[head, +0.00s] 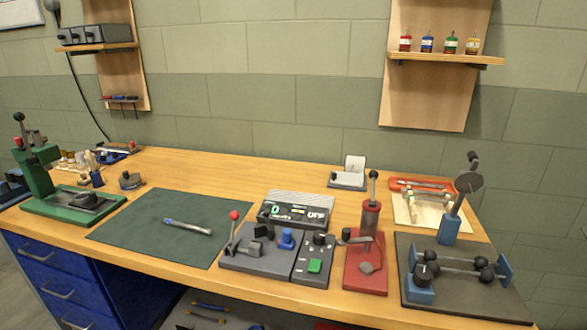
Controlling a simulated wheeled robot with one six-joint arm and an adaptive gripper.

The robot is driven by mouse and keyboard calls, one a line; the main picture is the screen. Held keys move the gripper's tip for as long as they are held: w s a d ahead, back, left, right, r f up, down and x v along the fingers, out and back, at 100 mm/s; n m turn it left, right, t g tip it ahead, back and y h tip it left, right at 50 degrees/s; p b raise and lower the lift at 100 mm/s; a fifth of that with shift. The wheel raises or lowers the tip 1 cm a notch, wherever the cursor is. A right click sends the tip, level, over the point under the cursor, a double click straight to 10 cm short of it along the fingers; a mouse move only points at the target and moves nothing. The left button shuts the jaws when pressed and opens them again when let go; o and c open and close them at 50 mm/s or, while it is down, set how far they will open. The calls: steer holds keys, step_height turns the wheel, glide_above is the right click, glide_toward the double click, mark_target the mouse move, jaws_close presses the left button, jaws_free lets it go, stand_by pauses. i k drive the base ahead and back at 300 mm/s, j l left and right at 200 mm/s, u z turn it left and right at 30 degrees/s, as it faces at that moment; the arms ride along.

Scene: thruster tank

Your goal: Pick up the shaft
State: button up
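A slim grey rod with a bluish left end, which looks like the shaft (187,227), lies flat on the dark green mat (135,235) in the head view. It lies slightly slanted, its right end closer to me, with bare mat around it. I cannot tell for sure that it is the shaft, as other rods (455,270) with dark round ends sit in the blue-ended fixture at the right. My gripper does not show in this view.
A grey lever fixture with a red knob (235,215) stands right of the mat. A green press (62,200) stands left. The bench's back middle is mostly clear. Shelves hang on the wall.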

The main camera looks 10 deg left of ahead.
mark_target(190, 226)
steer(key=j+u, duration=0.1)
steer(key=j, duration=0.4)
steer(key=i+j+u, duration=0.1)
steer(key=j, duration=0.45)
steer(key=j+u, duration=0.1)
steer(key=j, duration=0.4)
steer(key=i+j+u, duration=0.1)
steer(key=j, duration=0.4)
steer(key=i+j+u, duration=0.1)
steer(key=j, duration=0.4)
